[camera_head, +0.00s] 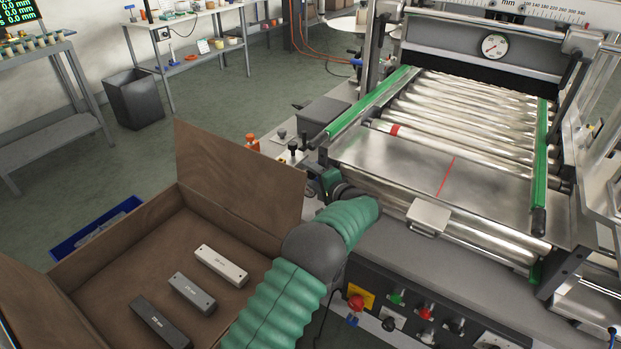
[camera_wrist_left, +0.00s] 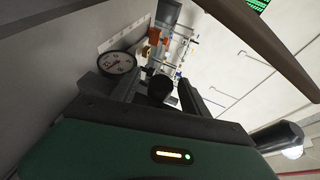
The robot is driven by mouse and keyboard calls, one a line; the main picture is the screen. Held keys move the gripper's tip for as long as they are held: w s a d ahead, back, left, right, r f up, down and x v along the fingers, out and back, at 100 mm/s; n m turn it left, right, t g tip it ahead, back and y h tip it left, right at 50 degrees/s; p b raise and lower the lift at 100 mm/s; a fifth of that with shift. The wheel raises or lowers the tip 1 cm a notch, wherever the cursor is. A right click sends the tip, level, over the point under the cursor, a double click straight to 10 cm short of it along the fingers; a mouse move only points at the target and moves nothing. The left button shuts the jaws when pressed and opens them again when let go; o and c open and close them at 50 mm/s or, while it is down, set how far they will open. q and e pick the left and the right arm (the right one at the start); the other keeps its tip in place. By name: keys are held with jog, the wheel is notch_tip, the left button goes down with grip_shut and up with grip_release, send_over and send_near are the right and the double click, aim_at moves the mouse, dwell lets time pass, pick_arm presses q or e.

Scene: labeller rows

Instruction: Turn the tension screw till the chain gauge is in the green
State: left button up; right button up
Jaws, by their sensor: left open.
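A round white gauge with a black rim (camera_wrist_left: 117,62) shows at the upper left of the left wrist view. Its needle and any green band are too small to read. A black round knob (camera_wrist_left: 160,89), perhaps the tension screw, shows between the fingers of my left gripper (camera_wrist_left: 157,83). The gripper is open, and I cannot tell whether the fingers touch the knob. In the head view my left arm reaches to the machine's near left corner, and its fingers are mostly hidden. A white dial (camera_head: 495,46) sits on the machine's back panel. My right gripper is out of view.
A brown open box (camera_head: 230,217) with several metal blocks stands at the lower left. Black (camera_head: 293,147) and orange (camera_head: 252,142) knobs stand beside the roller machine (camera_head: 430,165). A control panel (camera_head: 425,305) with buttons is at its front. Open floor lies behind the box.

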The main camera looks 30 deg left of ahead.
pick_arm(q)
jog(key=shift+w+a, duration=0.2)
jog(key=shift+a, duration=0.05)
jog(key=shift+a+f, duration=0.1)
jog(key=c, duration=0.4)
grip_shut()
jog(key=shift+f+b, duration=0.25)
jog(key=shift+b, duration=0.3)
jog(key=y+b, duration=0.1)
jog(key=b, duration=0.2)
jog(key=m+t+y+b, duration=0.1)
jog(key=b, duration=0.2)
jog(key=m+t+y+b, duration=0.1)
jog(key=y+b, duration=0.1)
jog(key=shift+f+b, duration=0.3)
jog(key=shift+b, duration=0.1)
jog(key=shift+r+m+t+y+b, duration=0.25)
jog(key=shift+m+t+y+b, duration=0.2)
jog(key=shift+y+b, duration=0.35)
